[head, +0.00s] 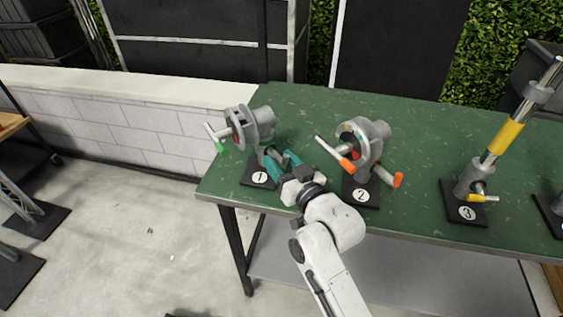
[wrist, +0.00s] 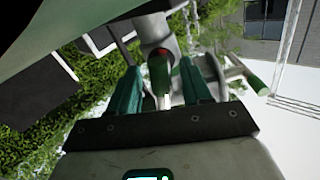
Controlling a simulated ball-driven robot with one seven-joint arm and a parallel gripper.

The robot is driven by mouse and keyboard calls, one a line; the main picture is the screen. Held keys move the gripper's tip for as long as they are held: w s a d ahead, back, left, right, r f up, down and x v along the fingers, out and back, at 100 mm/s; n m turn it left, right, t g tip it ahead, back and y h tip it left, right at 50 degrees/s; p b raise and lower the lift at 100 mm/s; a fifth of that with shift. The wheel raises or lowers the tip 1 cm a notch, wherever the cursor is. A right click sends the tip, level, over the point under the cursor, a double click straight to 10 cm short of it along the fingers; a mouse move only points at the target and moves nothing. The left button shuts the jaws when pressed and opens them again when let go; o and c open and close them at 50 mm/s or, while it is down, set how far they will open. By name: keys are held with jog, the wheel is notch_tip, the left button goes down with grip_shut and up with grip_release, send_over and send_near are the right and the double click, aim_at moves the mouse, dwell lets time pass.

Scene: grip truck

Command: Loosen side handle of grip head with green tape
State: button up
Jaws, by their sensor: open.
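The grip head with green tape (head: 262,122) is grey and stands on the black base marked 1 at the table's left end. Its T-handle with a green-taped end (head: 221,147) points left, and its green end also shows at right in the wrist view (wrist: 258,85). My gripper (head: 278,158) is at the grip head's lower right side, its teal fingers open. In the wrist view a side handle with a green end (wrist: 158,74) lies between the spread fingers, with gaps visible beside it. In the head view my fingers mostly hide this handle.
On the green table (head: 430,130), a grip head with orange-taped handles (head: 372,140) stands on base 2, close right of my gripper. A yellow-taped post (head: 503,138) stands on base 3. A white block wall (head: 120,125) runs behind on the left.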

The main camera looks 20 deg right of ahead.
jog(key=s+d+b, duration=0.1)
jog(key=s, duration=0.9)
jog(key=shift+s+d, duration=0.35)
